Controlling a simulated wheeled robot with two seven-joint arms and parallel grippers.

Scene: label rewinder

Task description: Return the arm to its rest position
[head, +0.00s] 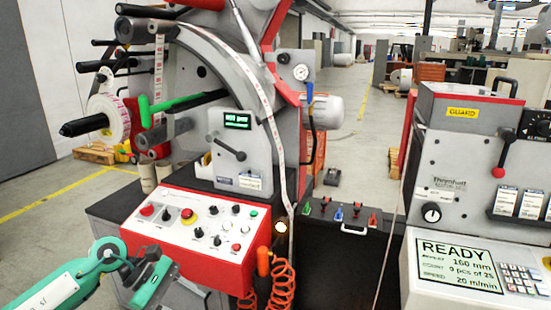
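My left arm comes in at the lower left, with a white and green link and a green wrist joint. My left gripper (152,277) is in front of the red-edged control panel (185,235), near its lower left corner. It is seen at an angle, and I cannot tell whether its fingers are open or shut. Nothing is clearly visible between them. My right arm and gripper are out of view. The label rewinder (215,75) stands behind the panel. It has a green bar (175,103), a black lever (228,148) and a label roll (108,120) on a black spindle.
A second machine with a READY screen (458,266) and a red-knobbed lever (501,150) stands at the right. An orange coiled hose (282,285) hangs beside the panel. A dark surface (345,260) with small coloured tools lies between the machines. Open floor (40,240) is at the left.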

